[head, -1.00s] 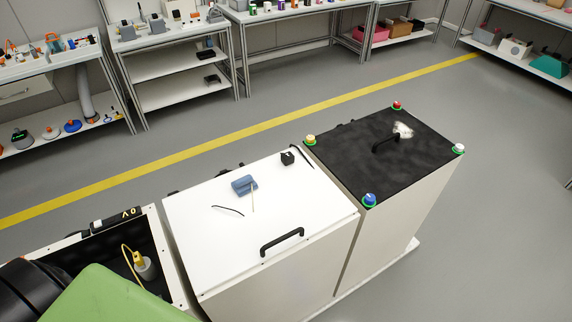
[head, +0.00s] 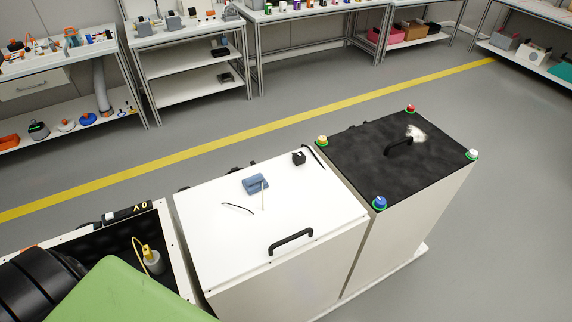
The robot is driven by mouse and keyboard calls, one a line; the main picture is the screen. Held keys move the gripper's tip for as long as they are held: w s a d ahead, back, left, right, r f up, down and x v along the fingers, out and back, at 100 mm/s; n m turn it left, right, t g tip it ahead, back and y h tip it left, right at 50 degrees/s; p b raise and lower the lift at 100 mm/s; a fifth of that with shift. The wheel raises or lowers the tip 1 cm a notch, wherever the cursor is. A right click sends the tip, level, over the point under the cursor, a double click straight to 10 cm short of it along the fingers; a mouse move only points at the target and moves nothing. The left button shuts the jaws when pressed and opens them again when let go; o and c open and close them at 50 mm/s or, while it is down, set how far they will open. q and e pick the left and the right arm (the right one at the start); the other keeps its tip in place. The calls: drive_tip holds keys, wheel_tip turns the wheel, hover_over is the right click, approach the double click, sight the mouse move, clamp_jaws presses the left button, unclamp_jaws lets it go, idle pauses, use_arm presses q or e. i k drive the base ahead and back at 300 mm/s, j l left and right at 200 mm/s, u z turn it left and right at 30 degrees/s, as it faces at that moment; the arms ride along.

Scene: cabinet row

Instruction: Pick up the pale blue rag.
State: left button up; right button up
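A small blue folded cloth, which looks like the rag (head: 256,183), lies on the white top of the middle cabinet (head: 222,255), toward its back. A thin pale stick (head: 263,196) lies against its front edge. No gripper shows in the head view. A green and black part of my own arm fills the lower left corner, apart from the cloth.
A thin black strip (head: 238,208) and a small black block (head: 298,158) share the white top. A black handle (head: 291,240) is at its front. The black-topped cabinet (head: 350,160) at right carries coloured buttons. An open bin (head: 183,262) is at left.

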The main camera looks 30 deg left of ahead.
sight(253, 184)
drive_tip(key=i+l+u, duration=0.2)
drive_tip(key=l+u, duration=0.15)
drive_tip(key=i+l+u, duration=0.1)
drive_tip(key=l+u, duration=0.2)
drive_tip(key=i+l+u, duration=0.1)
drive_tip(key=l+u, duration=0.55)
drive_tip(key=l, duration=0.2)
